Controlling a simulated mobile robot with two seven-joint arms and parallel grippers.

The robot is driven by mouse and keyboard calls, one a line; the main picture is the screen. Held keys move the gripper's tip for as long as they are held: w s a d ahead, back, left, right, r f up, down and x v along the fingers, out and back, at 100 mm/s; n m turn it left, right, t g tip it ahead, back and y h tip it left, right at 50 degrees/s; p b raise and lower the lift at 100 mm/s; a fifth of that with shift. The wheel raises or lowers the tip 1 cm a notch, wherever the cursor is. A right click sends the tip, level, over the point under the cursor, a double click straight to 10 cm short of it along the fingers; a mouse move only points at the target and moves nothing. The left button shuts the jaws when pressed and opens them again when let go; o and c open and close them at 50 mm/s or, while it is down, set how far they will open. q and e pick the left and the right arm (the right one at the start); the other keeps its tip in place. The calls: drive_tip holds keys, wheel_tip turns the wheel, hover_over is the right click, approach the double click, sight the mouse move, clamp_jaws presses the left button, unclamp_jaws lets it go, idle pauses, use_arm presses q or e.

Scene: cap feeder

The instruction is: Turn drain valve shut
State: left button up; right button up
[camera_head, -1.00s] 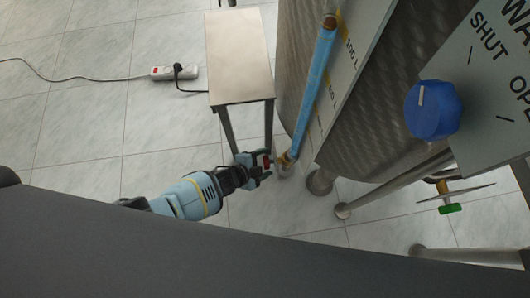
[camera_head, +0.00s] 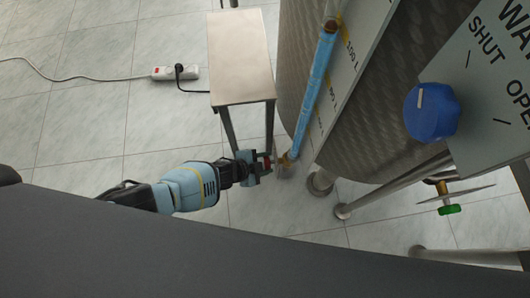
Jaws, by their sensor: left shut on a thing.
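The drain valve is at the lower end of the blue sight tube (camera_head: 314,92), by a brass fitting (camera_head: 284,160) low on the steel tank. A small red part (camera_head: 267,163), which looks like its handle, shows between the fingers of my left gripper (camera_head: 266,167). The left gripper is shut on it, and its fingers hide most of it. My left arm reaches in from the lower left. My right gripper is not in view.
A steel stand (camera_head: 241,62) is just behind the left gripper. A power strip (camera_head: 176,73) with a cable lies on the tiled floor. A blue knob (camera_head: 431,112) is on the panel marked SHUT and OPEN. A green-handled valve (camera_head: 449,210) is at the lower right.

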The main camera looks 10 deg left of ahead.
use_arm(q)
drive_tip(key=shift+d+r+n+g+h, duration=0.15)
drive_tip(key=shift+n+g+h, duration=0.2)
drive_tip(key=shift+g, duration=0.45)
drive_tip(key=shift+n, duration=0.25)
drive_tip(key=shift+g, duration=0.3)
drive_tip(key=o, duration=1)
drive_tip(key=shift+w, duration=0.1)
drive_tip(key=p+v, duration=0.5)
drive_tip(key=v, duration=0.3)
